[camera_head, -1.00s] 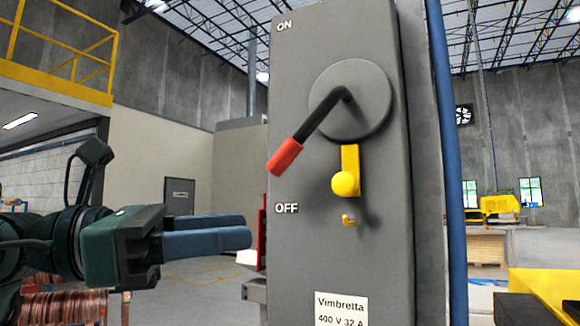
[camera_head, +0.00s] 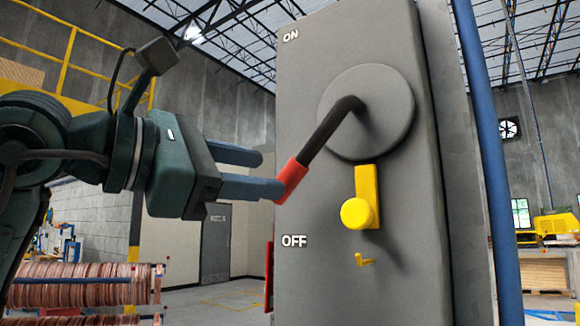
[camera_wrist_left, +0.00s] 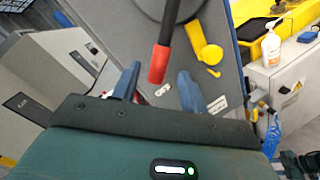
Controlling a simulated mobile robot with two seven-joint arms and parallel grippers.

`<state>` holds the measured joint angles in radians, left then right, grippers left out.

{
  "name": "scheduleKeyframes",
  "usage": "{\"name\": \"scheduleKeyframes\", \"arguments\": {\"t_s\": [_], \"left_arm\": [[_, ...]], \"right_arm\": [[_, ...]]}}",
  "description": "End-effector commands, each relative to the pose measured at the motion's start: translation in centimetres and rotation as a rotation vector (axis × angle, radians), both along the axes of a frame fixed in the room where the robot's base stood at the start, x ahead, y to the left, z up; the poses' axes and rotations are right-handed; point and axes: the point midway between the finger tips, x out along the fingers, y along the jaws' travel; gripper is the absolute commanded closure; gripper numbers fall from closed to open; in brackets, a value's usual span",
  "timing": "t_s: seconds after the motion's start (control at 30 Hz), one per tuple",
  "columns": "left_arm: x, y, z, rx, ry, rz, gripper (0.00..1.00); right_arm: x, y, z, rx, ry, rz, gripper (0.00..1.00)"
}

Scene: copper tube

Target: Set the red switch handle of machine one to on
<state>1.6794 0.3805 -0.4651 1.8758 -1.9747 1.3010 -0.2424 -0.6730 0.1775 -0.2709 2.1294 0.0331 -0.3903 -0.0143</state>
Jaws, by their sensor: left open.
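The switch handle is a black bent lever with a red grip (camera_head: 291,178), on a round grey hub (camera_head: 372,135) on the front of a grey switch box (camera_head: 340,285). It points down and left, its tip between the ON label at the top and the OFF label (camera_head: 294,241) lower down, nearer OFF. My left gripper (camera_head: 272,174) is open, its blue fingers level with the red grip, coming from the left. In the left wrist view the red grip (camera_wrist_left: 159,64) appears between the two fingertips; I cannot tell whether they touch it. My right gripper is not in view.
A yellow knob (camera_head: 357,213) and a small yellow hook (camera_head: 364,259) sit below the hub. A blue pipe (camera_head: 482,150) runs along the box's right side. Copper coils (camera_head: 80,285) stand at lower left. The wrist view shows a bottle (camera_wrist_left: 271,45) on a side cabinet.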

Motion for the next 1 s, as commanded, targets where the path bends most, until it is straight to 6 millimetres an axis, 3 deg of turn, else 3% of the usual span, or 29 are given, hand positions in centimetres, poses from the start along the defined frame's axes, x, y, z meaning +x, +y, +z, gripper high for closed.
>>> {"name": "scheduleKeyframes", "arguments": {"t_s": [0.1, 0.3, 0.7, 1.0], "left_arm": [[1.5, -2.0, 0.2, 0.0, 0.003, -0.004, 0.56], [3.0, -3.9, 0.1, 0.0, 0.001, -0.002, 0.56], [3.6, -4.5, 0.0, -0.001, 0.0, -0.001, 0.56], [3.5, -4.5, 0.0, -0.001, 0.0, -0.001, 0.8]], "right_arm": [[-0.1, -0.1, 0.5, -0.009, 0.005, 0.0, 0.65], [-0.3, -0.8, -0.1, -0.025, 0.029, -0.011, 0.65], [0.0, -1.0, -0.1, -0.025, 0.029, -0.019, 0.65], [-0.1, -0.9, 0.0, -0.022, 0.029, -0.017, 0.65]]}}
